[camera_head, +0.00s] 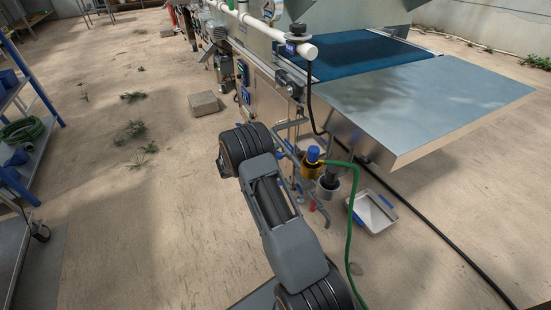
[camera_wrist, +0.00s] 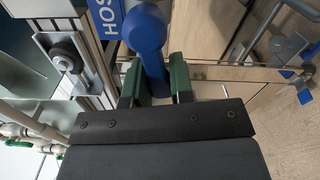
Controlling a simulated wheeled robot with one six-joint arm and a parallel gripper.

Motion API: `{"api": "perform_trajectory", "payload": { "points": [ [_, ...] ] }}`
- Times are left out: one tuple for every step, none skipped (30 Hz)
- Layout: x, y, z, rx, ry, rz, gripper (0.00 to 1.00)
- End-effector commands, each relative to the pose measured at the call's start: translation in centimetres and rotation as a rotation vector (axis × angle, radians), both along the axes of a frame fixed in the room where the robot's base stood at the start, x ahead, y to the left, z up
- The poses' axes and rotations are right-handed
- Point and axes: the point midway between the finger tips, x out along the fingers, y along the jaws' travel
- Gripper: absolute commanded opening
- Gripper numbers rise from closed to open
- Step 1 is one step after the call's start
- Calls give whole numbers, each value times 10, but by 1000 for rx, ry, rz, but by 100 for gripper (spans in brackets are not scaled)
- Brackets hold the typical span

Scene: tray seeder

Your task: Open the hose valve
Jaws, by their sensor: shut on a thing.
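The blue hose valve handle (camera_wrist: 146,32) is in the upper middle of the wrist view. It has a rounded knob end and a lever that runs down between my fingers. A blue sign (camera_wrist: 104,18) with the white letters "HOS" is just left of it. My gripper (camera_wrist: 157,86), with green fingertips, is shut on the lever, one finger on each side. My wrist body hides what lies below the fingers. In the head view my arm hides the gripper, and I cannot make out the handle there.
A steel machine with a blue belt (camera_head: 355,52) and a wide metal table (camera_head: 420,98) stands at right. A blue-capped fitting (camera_head: 313,155) and green hose (camera_head: 350,225) are near my arm.

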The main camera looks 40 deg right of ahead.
Motion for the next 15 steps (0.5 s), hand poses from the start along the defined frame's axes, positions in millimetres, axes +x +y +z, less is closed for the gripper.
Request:
{"api": "perform_trajectory", "payload": {
  "points": [
    [0,3,-3,-2,-31,3,0],
    [0,3,-2,-5,-51,3,0],
    [1,4,-1,-8,-76,3,0],
    [1,4,0,-11,-93,2,0],
    [1,4,1,-13,-109,2,0],
    [1,4,2,-16,-128,2,0],
    [1,4,2,-18,-143,1,0],
    [1,4,3,-19,-155,1,0],
    [1,4,4,-21,-171,1,0],
    [1,4,5,-23,-182,1,0],
    [1,4,5,-24,-190,1,0],
    [1,4,6,-25,-201,1,0],
    [1,4,6,-26,-208,1,0],
    [1,4,7,-27,-215,1,0],
    [1,4,7,-28,-223,1,0]
  ]
}}
